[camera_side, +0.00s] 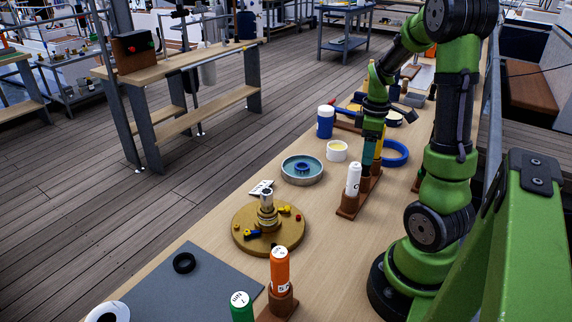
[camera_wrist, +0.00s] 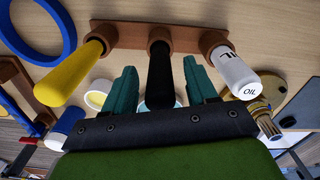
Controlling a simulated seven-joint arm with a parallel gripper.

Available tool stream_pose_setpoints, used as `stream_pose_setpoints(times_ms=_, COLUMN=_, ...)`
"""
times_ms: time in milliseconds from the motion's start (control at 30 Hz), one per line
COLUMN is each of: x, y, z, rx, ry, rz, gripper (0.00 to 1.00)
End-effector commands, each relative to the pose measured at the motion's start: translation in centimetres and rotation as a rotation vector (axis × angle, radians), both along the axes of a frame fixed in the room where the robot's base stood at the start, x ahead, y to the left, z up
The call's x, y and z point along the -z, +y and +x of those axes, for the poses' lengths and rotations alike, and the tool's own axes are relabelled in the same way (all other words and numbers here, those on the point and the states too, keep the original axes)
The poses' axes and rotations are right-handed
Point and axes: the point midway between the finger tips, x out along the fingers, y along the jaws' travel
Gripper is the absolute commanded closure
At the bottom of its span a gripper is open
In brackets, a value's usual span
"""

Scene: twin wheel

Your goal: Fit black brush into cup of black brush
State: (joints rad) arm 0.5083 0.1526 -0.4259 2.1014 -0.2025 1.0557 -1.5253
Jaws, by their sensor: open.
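The black brush (camera_wrist: 160,75) shows as a dark handle in the middle of the wrist view. Its far end meets the middle brown cup (camera_wrist: 158,36) of a wooden rack (camera_wrist: 130,35), and it looks in line with that cup. How deep it sits is hard to tell. My gripper (camera_wrist: 160,68) is open, with one teal finger on each side of the black handle and gaps visible. In the side view my gripper (camera_side: 371,145) is low over the rack (camera_side: 350,207), and the black brush cannot be made out there.
A yellow handle (camera_wrist: 70,75) and a white OIL bottle (camera_wrist: 236,74) stand in the cups on either side, close to my fingers. A blue ring (camera_side: 394,153), a white cup (camera_side: 337,151) and a round teal tray (camera_side: 302,175) are nearby. A brass turntable (camera_side: 243,240) stands farther forward.

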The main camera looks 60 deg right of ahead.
Motion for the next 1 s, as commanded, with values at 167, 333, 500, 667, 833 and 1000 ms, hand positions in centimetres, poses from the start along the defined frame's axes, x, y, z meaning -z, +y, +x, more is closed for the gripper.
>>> stream_pose_setpoints(times_ms=167, x=-1.3, y=-0.1, z=0.1, rx=-0.002, ry=-0.004, rz=-0.003, gripper=0.43)
stream_pose_setpoints(times_ms=333, x=-4.7, y=-0.1, z=0.1, rx=-0.002, ry=-0.007, rz=-0.005, gripper=0.43)
stream_pose_setpoints(times_ms=500, x=-9.0, y=-0.1, z=0.1, rx=0.000, ry=-0.006, rz=-0.006, gripper=0.43)
stream_pose_setpoints(times_ms=667, x=-12.7, y=-0.1, z=0.1, rx=-0.001, ry=-0.004, rz=-0.005, gripper=0.43)
stream_pose_setpoints(times_ms=833, x=-15.4, y=-0.1, z=0.0, rx=0.000, ry=-0.002, rz=-0.003, gripper=0.43)
stream_pose_setpoints(times_ms=1000, x=-16.7, y=0.0, z=0.0, rx=0.000, ry=0.000, rz=-0.001, gripper=0.43)
